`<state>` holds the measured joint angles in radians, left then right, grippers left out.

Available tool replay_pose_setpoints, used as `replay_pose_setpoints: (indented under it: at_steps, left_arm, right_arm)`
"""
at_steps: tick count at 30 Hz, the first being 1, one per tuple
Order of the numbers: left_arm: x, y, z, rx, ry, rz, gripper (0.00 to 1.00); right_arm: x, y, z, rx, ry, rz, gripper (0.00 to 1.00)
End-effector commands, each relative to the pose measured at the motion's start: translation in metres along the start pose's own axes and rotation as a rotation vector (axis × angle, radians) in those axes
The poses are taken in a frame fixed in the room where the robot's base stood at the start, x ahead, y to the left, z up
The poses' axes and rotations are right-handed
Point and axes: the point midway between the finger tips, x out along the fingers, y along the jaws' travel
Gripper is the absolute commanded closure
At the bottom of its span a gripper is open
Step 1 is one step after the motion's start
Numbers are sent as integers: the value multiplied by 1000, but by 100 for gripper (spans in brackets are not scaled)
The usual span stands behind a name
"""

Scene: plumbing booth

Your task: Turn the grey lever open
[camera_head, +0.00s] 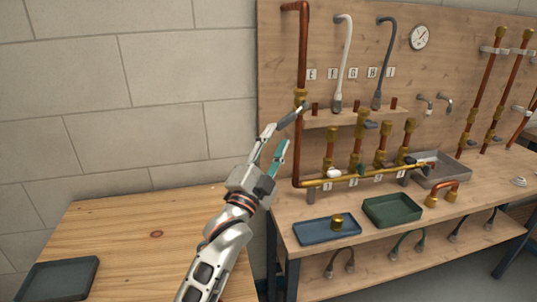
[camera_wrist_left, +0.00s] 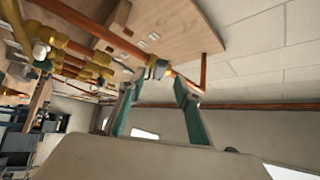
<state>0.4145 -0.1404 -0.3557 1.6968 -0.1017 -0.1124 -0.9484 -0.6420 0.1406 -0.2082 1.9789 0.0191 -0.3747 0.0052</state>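The grey lever (camera_head: 289,118) sits on a brass valve (camera_head: 300,98) of the tall copper pipe at the left edge of the wooden panel. It slants down and left from the valve. My left gripper (camera_head: 278,134) is open, with its fingertips just below the lever's free end. In the left wrist view, the lever (camera_wrist_left: 157,68) shows end-on between and beyond the two spread fingers (camera_wrist_left: 160,88). Nothing is seen gripped; whether a finger touches the lever, I cannot tell. My right gripper is not in view.
A horizontal brass pipe (camera_head: 345,181) with several valves and small handles runs low along the panel. A blue tray (camera_head: 310,233) and a green tray (camera_head: 390,213) stand on the bench. A wooden table (camera_head: 130,225) at left is mostly clear.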

Motion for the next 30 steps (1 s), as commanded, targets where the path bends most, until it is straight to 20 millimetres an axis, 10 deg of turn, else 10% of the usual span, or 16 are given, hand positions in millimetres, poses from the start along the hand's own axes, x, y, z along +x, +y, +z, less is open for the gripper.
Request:
replay_pose_setpoints:
  at_steps: [9,20,24,30]
  left_arm:
    - [-45,0,0,0,0,0,67]
    - [-50,0,0,0,1,0,67]
    - [-48,-5,-1,-10,11,-12,100]
    - [-31,-46,-14,-135,149,-100,100]
  right_arm:
    - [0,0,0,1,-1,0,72]
    - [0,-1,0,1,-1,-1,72]
    - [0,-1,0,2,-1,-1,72]
    - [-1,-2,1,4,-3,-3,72]
